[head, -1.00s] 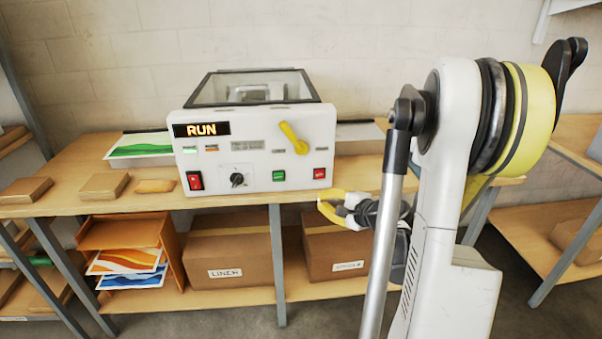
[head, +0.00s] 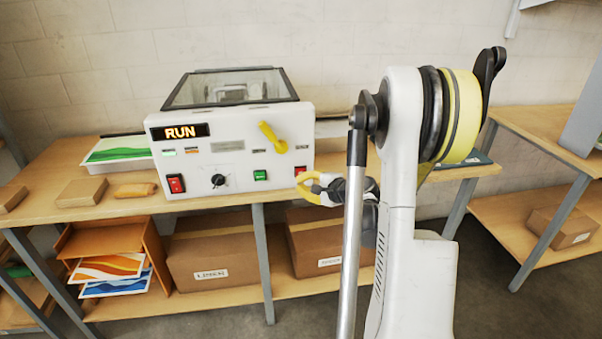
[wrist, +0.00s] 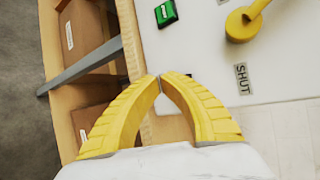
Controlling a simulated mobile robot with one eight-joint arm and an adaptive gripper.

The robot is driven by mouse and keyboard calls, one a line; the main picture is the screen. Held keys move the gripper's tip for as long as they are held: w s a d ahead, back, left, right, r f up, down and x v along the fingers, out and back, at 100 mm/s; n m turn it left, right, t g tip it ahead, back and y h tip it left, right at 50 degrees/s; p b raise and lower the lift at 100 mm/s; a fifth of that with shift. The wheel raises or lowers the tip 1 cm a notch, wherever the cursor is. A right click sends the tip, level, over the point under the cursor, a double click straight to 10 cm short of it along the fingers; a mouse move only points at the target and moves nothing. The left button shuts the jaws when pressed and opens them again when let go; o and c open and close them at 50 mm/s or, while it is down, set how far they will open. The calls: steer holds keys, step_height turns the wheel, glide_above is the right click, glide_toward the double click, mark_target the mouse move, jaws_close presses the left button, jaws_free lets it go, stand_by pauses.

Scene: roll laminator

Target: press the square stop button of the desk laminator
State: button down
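The desk laminator (head: 235,150) stands on the bench, its display (head: 180,132) reading RUN. A red square button (head: 300,171) sits at the right end of its front panel, partly covered by my gripper in the head view. A green button (head: 260,175) is left of it and also shows in the wrist view (wrist: 165,13). My gripper (head: 300,180) has its yellow fingertips at the red button's lower edge; I cannot tell whether they touch. In the wrist view the tips (wrist: 160,77) meet with nothing held, and the red button is hidden behind them.
A yellow lever (head: 272,137) is on the upper right of the panel, with a SHUT label (wrist: 242,78) near it.

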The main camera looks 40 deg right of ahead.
steer(key=shift+w+d, duration=0.3)
steer(key=shift+w, duration=0.2)
stand_by(1.2)
steer(key=shift+w+d, duration=0.2)
steer(key=shift+w, duration=0.15)
steer(key=shift+w+d, duration=0.25)
steer(key=shift+w, duration=0.1)
stand_by(0.7)
steer(key=shift+s, duration=0.1)
steer(key=shift+s+a+b, duration=0.35)
steer(key=shift+s+a, duration=0.1)
steer(key=shift+s, duration=0.15)
steer(key=s+a, duration=0.1)
steer(key=s, duration=0.2)
steer(key=s+a, duration=0.1)
steer(key=shift+s+a+b, duration=0.15)
steer(key=shift+a+b, duration=0.15)
steer(key=shift+b, duration=0.1)
